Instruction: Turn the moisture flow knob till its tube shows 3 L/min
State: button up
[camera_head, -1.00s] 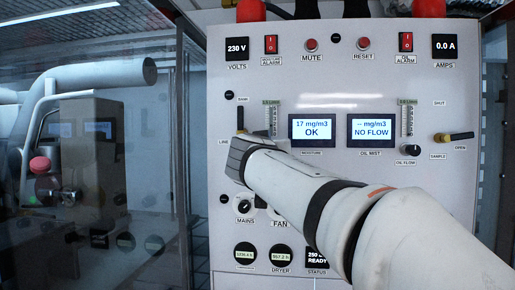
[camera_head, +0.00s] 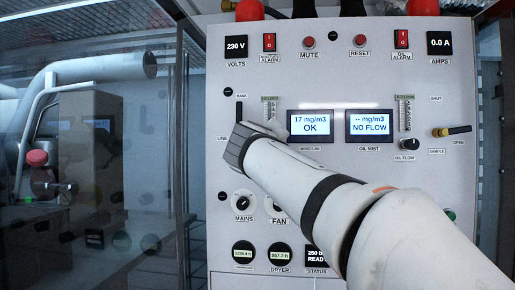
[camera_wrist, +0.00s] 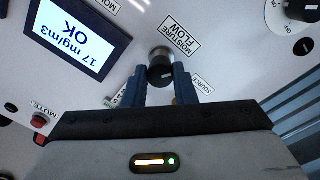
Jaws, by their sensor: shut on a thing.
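The moisture flow knob (camera_wrist: 160,72) is a dark round knob beside its label in the wrist view. My gripper (camera_wrist: 161,79) has its two blue fingers on either side of it, shut on the knob. In the head view my gripper's body covers the knob. The moisture flow tube (camera_head: 269,106) is a narrow upright scale whose top shows above my arm. Its lower part is hidden, and its reading is too small to tell. The moisture display (camera_head: 310,125) reads 17 mg/m3 OK; it also appears upside down in the wrist view (camera_wrist: 68,35).
The oil flow knob (camera_head: 409,144) and its tube (camera_head: 404,113) are at the right, with a NO FLOW display (camera_head: 370,125). A yellow-and-black sample lever (camera_head: 452,131) sticks out further right. The mains knob (camera_head: 243,199) is below my gripper. A glass enclosure stands left.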

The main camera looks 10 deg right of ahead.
jog(key=n, duration=0.6)
jog(key=shift+d, duration=0.1)
jog(key=shift+n, duration=0.3)
dwell(0.3)
jog(key=o, duration=0.8)
jog(key=shift+s+d, duration=0.1)
jog(key=shift+o, duration=0.9)
jog(key=b+v, duration=0.2)
jog(key=v, duration=0.6)
jog(key=shift+b, duration=0.4)
jog(key=shift+d, duration=0.1)
